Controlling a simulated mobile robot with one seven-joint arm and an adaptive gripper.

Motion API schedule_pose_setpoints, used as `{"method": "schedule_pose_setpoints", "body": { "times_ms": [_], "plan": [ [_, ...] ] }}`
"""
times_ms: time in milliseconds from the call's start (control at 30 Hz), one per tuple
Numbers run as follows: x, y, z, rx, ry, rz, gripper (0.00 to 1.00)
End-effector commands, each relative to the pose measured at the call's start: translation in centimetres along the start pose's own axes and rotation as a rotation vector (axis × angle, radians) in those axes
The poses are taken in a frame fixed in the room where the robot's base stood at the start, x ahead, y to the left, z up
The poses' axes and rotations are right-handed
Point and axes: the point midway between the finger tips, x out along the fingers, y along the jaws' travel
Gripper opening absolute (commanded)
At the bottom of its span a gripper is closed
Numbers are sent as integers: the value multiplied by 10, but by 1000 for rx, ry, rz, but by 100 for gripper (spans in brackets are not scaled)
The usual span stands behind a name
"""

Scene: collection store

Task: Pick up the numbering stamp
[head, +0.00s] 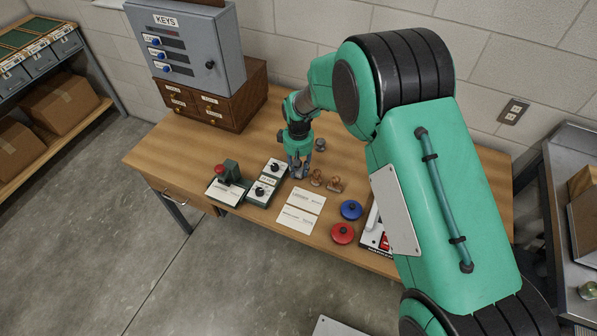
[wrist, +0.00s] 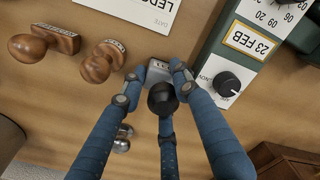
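In the wrist view, a small grey metal stamp with a round black knob (wrist: 163,98) sits between the blue fingers of my gripper (wrist: 156,73); it looks like the numbering stamp. Fingertips are close on both sides of its grey body, and one more finger comes in behind the knob. I cannot tell whether they press on it or whether it is clear of the table. In the head view my gripper (head: 298,170) points down at the table, beside the dater box, and hides the stamp.
Two wooden stamps (wrist: 96,68) and a small silver object (wrist: 123,137) are close by. A green dater box (wrist: 243,50) stands on the other side, with paper cards (head: 301,208) in front. Blue (head: 350,210) and red (head: 342,233) round items lie nearer the front edge.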

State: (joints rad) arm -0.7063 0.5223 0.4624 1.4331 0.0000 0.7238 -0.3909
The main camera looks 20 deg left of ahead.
Motion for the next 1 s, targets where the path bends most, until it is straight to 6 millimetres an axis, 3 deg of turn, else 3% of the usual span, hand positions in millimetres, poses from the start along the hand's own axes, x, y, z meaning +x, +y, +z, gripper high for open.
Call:
{"method": "schedule_pose_setpoints", "body": {
  "times_ms": [467, 733, 1000],
  "plan": [
    [-7, 0, 0, 0, 1, 0, 0],
    [-38, 0, -1, 0, 3, 1, 0],
    [-42, -17, 39, 0, 0, 0, 0]
  ]
}}
